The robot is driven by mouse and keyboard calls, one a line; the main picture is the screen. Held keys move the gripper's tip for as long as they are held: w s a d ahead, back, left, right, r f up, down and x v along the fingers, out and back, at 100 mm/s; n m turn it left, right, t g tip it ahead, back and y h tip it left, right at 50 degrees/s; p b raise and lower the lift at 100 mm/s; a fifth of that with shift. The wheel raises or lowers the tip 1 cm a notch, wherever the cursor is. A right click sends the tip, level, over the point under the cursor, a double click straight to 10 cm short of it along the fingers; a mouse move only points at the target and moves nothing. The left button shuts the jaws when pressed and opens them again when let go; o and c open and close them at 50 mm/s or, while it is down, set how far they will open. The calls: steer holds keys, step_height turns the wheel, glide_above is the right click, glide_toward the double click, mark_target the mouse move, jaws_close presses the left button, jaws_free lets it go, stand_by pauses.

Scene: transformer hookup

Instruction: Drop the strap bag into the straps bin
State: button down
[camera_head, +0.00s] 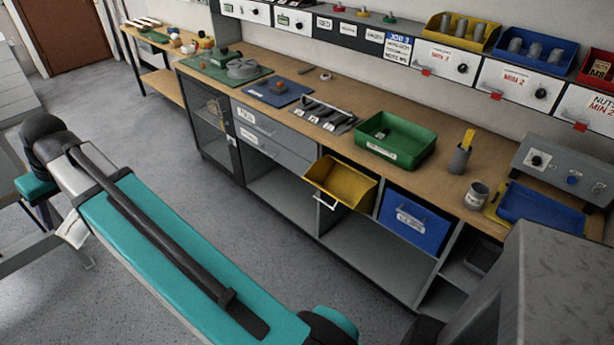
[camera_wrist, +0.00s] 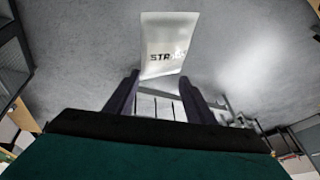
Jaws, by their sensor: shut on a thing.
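The strap bag (camera_wrist: 168,42) is a pale, flat packet with dark lettering that begins "STRA". My gripper (camera_wrist: 159,77) is shut on its lower edge in the wrist view, and the bag stands out beyond the fingertips with grey floor behind it. In the head view my gripper is not clearly seen; a small white patch beside my arm may be the bag, but I cannot tell. A yellow bin (camera_head: 341,183) is pulled out and tilted open under the bench. A blue bin (camera_head: 414,221) with a white label sits to its right. I cannot make out which bin is for straps.
The wooden bench (camera_head: 305,85) runs along the wall. A green tray (camera_head: 396,139), a grey cup (camera_head: 459,158), a can (camera_head: 477,195) and a blue tray (camera_head: 541,207) stand on it. Grey drawers (camera_head: 270,135) are below. Open floor (camera_head: 215,205) lies between my arm and the bench.

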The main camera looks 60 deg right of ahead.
steer(key=shift+s+a, duration=0.1)
steer(key=shift+d+f, duration=0.25)
steer(key=shift+d, duration=0.05)
steer(key=s+d+f+m+h+b, duration=0.3)
steer(key=d+f+m+b, duration=0.15)
steer(key=d, duration=0.75)
steer(key=s+d+f+m+t+h+b, duration=0.1)
steer(key=s+d+f+m+h+b, duration=0.3)
steer(key=d, duration=0.9)
steer(key=s+d+f+m+h+b, duration=0.15)
steer(key=d+f+m+b, duration=0.35)
steer(key=d, duration=0.7)
steer(key=s+d+f+m+g+h+b, duration=0.2)
steer(key=s+d+f+b, duration=0.1)
steer(key=s+d, duration=0.6)
steer(key=s+d+f+m+g+h+b, duration=0.2)
steer(key=s+d+f+m+b, duration=0.1)
steer(key=s+d, duration=0.6)
steer(key=s+d+f+m+g+h+b, duration=0.2)
steer(key=s+d+b, duration=0.3)
steer(key=s+d, duration=0.4)
steer(key=shift+s+f+m+g, duration=0.45)
steer(key=shift+s+f+g, duration=0.15)
steer(key=shift+s+f, duration=0.15)
